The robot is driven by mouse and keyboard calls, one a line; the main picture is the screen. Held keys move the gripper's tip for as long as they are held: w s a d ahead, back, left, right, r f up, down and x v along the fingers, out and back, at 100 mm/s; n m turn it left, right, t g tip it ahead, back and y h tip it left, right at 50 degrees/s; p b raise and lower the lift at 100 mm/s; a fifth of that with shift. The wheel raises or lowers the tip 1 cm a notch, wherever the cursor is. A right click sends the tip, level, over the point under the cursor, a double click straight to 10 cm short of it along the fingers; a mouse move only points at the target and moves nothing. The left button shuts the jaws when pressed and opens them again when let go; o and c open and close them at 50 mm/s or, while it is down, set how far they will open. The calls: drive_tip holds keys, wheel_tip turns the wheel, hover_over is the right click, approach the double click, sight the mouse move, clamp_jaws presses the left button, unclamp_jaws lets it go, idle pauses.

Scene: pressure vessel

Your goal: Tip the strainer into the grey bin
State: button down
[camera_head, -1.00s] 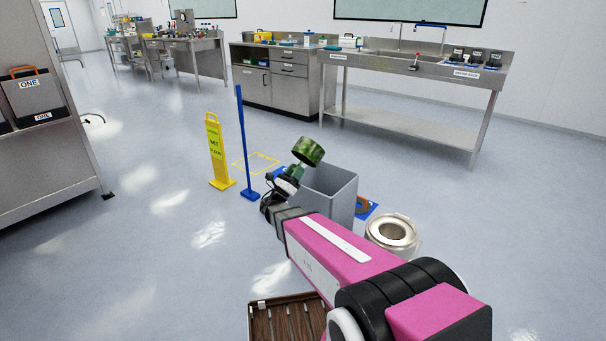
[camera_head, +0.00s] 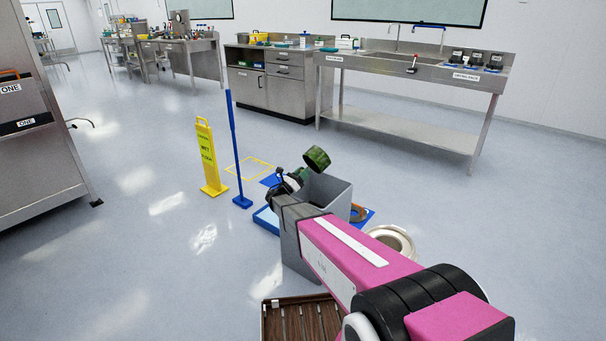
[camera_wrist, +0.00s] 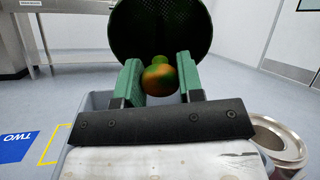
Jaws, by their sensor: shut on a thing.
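The strainer (camera_head: 317,159) is a green, mesh-walled basket held up at the end of my arm, tilted in the head view. My gripper (camera_head: 299,174) is shut on its rounded orange-green stem, which shows between the two green fingers (camera_wrist: 160,82) in the wrist view. The strainer's dark mesh bowl (camera_wrist: 162,30) fills the top of that view. The grey bin (camera_head: 293,250) stands on the floor under my gripper, its rim partly hidden by my arm. The strainer appears above the bin's far rim; whether it is directly over the opening, and its contents, I cannot tell.
A steel pot (camera_head: 394,238) stands right of the bin, partly behind my arm. A blue post (camera_head: 236,150) and yellow wet-floor sign (camera_head: 209,160) stand to the left. A tray of rods (camera_head: 300,318) lies in front.

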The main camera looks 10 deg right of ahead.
sight(315, 166)
drive_tip(key=shift+w+d+f+g+y, duration=0.15)
drive_tip(key=shift+d+f+g+y, duration=0.1)
drive_tip(key=shift+f+g+y, duration=0.4)
drive_tip(key=w+d+g+y, duration=0.1)
drive_tip(key=y, duration=0.2)
drive_tip(key=w+d+r+g+y, duration=0.1)
drive_tip(key=d+g+y, duration=0.1)
drive_tip(key=y, duration=0.1)
drive_tip(key=w+d+r+g+y, duration=0.1)
drive_tip(key=d+g+y, duration=0.1)
drive_tip(key=y, duration=0.1)
drive_tip(key=shift+w+d+g+y, duration=0.3)
drive_tip(key=shift+d+g+y, duration=0.15)
drive_tip(key=shift+y, duration=0.5)
drive_tip(key=w+d+r+g+y, duration=0.3)
drive_tip(key=w+d+y, duration=0.3)
drive_tip(key=d, duration=0.5)
drive_tip(key=shift+r+g+y, duration=0.15)
drive_tip(key=shift+g+y, duration=0.65)
drive_tip(key=shift+y, duration=0.2)
